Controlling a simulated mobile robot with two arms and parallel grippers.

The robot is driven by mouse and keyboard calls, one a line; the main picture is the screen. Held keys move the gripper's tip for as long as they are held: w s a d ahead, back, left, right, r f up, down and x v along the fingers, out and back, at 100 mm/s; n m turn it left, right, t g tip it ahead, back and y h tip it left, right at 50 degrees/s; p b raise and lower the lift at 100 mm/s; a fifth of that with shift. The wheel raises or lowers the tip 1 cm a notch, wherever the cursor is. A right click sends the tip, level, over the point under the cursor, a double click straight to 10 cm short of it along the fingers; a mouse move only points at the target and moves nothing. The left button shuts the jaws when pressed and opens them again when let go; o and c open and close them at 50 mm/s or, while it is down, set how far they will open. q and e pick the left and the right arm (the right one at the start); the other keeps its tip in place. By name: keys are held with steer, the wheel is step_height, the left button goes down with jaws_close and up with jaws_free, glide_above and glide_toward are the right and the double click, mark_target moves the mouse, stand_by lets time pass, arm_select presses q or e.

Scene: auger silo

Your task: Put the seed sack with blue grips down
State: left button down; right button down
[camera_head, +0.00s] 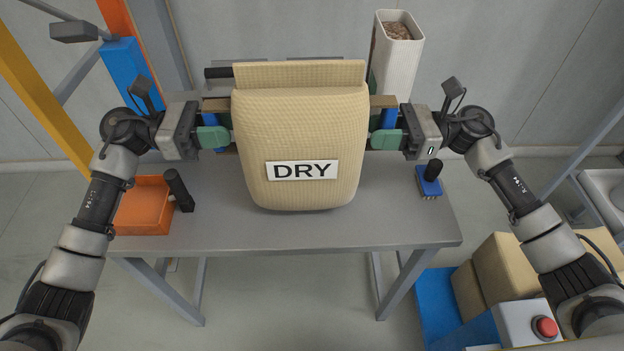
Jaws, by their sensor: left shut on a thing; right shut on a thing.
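The tan seed sack (300,120) with a white "DRY" label is upright in the middle of the view, in front of and over the grey table (290,232). Part of a blue grip (389,118) shows at its right side, and another blue grip (223,119) shows at its left. My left gripper (214,137) is shut on the sack's left grip. My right gripper (386,139) is shut on the right grip. I cannot tell whether the sack's bottom touches the table.
An orange tray (146,208) and a black cylinder (179,190) are at the table's left. A blue block with a black knob (430,178) is at its right. A white bin of brown grain (397,55) stands behind. More sacks (505,268) and a red button (545,327) are lower right.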

arm_select(q)
steer(key=shift+a+f+b, duration=0.1)
steer(key=shift+f+b, duration=0.45)
steer(key=shift+b, duration=0.1)
arm_select(e)
steer(key=shift+w+d+f, duration=0.1)
steer(key=shift+f, duration=0.4)
arm_select(q)
steer(key=c, duration=1.2)
jaws_free()
steer(key=shift+f, duration=0.15)
arm_select(e)
steer(key=c, duration=1.2)
jaws_free()
steer(key=shift+f, duration=0.2)
arm_select(q)
steer(key=o, duration=0.4)
steer(key=shift+s, duration=0.15)
steer(key=shift+c, duration=0.2)
arm_select(e)
steer(key=o, duration=0.4)
steer(key=shift+s+r, duration=0.1)
steer(key=shift+s, duration=0.1)
steer(key=shift+c, duration=0.2)
arm_select(q)
steer(key=a, duration=1.2)
arm_select(e)
steer(key=d, duration=1.1)
steer(key=shift+d, duration=0.4)
